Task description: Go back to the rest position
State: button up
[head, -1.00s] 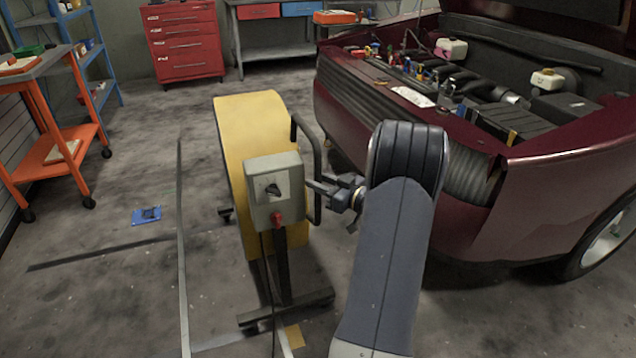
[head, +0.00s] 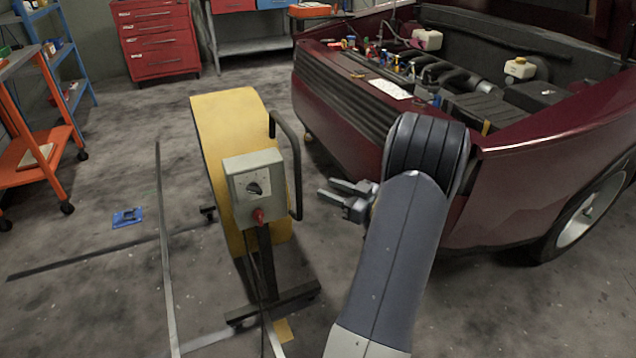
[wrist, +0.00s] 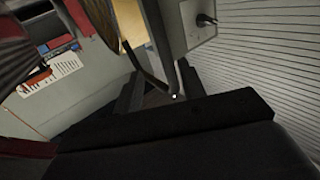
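My gripper (head: 327,190) is in the head view, just right of the yellow blower stand's grey control box. Its two fingers point left with a gap between them, and nothing shows in the gap. The grey control box (head: 246,205) has a dark knob (head: 254,188) on its face and a red button (head: 258,216) near its bottom. The gripper is apart from the box and from the black handle (head: 294,165). In the wrist view, dark parts fill the lower half, and a light box with a knob (wrist: 203,20) shows at the top.
The yellow housing (head: 222,130) stands on a dark wheeled base (head: 272,305). The dark red car (head: 490,200) with its hood open is close behind and right of my arm. An orange cart (head: 40,150) is far left. Open floor lies to the left, with a small blue item (head: 127,218).

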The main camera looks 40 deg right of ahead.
aim_at(301, 180)
jog(key=shift+s+d, duration=0.15)
jog(key=shift+s, duration=0.3)
jog(key=shift+w, duration=0.1)
jog(key=b+x, duration=0.1)
jog(key=x, duration=1)
jog(key=shift+f+b, duration=0.1)
jog(key=shift+b, duration=0.2)
jog(key=shift+a, duration=0.5)
jog(key=shift+d, duration=0.1)
